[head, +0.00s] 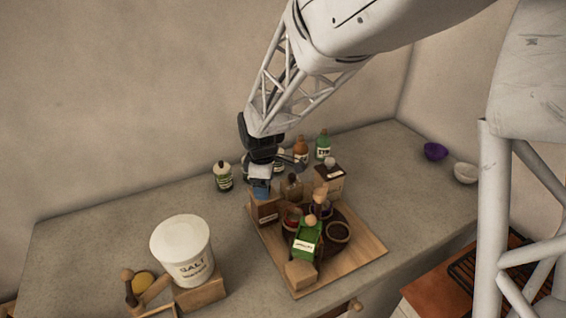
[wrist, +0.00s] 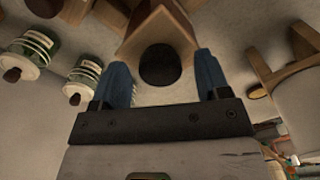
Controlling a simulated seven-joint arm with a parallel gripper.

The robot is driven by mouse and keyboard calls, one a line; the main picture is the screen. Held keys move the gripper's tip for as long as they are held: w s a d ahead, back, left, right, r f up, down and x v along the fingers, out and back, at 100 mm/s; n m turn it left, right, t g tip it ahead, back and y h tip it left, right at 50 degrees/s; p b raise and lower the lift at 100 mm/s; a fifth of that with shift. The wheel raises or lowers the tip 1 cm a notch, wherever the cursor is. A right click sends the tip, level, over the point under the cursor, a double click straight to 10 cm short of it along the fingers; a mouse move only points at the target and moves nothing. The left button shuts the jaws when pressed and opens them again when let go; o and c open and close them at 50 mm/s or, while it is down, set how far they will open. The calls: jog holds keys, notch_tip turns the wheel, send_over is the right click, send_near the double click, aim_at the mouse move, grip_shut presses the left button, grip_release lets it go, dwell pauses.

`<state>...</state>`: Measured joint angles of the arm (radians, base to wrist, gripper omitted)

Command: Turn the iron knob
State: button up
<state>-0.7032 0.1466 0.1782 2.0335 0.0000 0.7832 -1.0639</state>
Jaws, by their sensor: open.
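A dark round knob (wrist: 160,65), which looks like the iron knob, sits on a small wooden box (wrist: 152,25) in the wrist view. My gripper (wrist: 164,73) is open, with one blue finger to each side of the knob in that view. I cannot tell whether the fingers touch it. In the head view my gripper (head: 261,187) points down just above the wooden box (head: 265,212), at the left back of a wooden board. The fingers hide the knob in the head view.
The wooden board (head: 352,262) also carries a green box (head: 307,240), a dark bowl (head: 338,232) and another box (head: 329,180). Several bottles (head: 222,177) stand behind. A white salt tub (head: 183,250) is at the left. The counter's far left is clear.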

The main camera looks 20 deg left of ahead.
jog(key=c, duration=0.9)
jog(key=shift+m, duration=0.3)
jog(key=m, duration=0.8)
jog(key=shift+s+m, duration=0.1)
jog(key=shift+m, duration=0.2)
jog(key=m, duration=0.4)
jog(key=shift+m, duration=0.3)
jog(key=shift+a+m, duration=0.1)
jog(key=shift+m, duration=1.9)
